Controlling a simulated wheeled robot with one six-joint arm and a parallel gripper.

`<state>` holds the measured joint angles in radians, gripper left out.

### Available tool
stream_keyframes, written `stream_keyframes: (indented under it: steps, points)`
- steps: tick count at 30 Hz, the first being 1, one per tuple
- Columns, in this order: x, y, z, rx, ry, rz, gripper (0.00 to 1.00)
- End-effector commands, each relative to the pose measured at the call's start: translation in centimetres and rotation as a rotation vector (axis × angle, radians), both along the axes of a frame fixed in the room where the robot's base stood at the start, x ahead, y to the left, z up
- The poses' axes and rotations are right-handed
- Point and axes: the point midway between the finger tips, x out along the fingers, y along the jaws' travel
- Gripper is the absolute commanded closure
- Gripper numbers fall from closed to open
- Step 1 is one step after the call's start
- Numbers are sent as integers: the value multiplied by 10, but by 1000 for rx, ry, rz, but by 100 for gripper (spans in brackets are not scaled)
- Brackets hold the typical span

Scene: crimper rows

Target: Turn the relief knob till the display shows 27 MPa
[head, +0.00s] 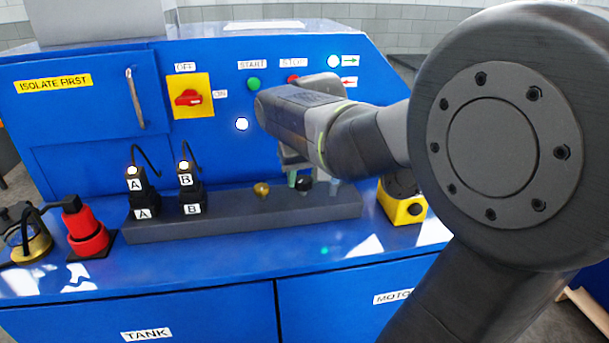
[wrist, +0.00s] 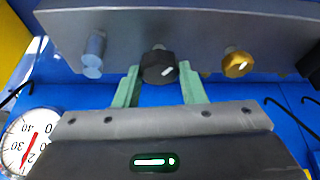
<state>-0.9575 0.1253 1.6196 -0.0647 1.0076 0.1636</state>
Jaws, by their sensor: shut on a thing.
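A dark knob (wrist: 159,67) sits on the grey manifold block (wrist: 200,30), between a brass knob (wrist: 237,63) and a silver knob (wrist: 94,55). No label shows which is the relief knob. My gripper (wrist: 160,84) is shut on the dark knob, with one green finger on each side. In the head view my gripper (head: 300,183) reaches down to the dark knob (head: 305,187), partly hiding it. A round white gauge (wrist: 27,142) with a red needle is partly cut off in the wrist view. Its exact reading cannot be told.
Two black connectors marked A (head: 140,193) and B (head: 189,190) stand on the block (head: 240,222), left of the brass knob. A red cap (head: 86,233) and a brass fitting (head: 28,245) are farther left. A yellow box (head: 405,208) is at the right. My arm hides part of the panel.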

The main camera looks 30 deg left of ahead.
Motion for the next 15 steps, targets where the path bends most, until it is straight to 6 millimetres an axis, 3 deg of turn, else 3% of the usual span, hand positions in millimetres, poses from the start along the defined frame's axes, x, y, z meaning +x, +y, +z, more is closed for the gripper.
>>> stream_keyframes:
  steps: [15]
  points:
    - [-2, 4, -1, 1, -2, -485, 86]
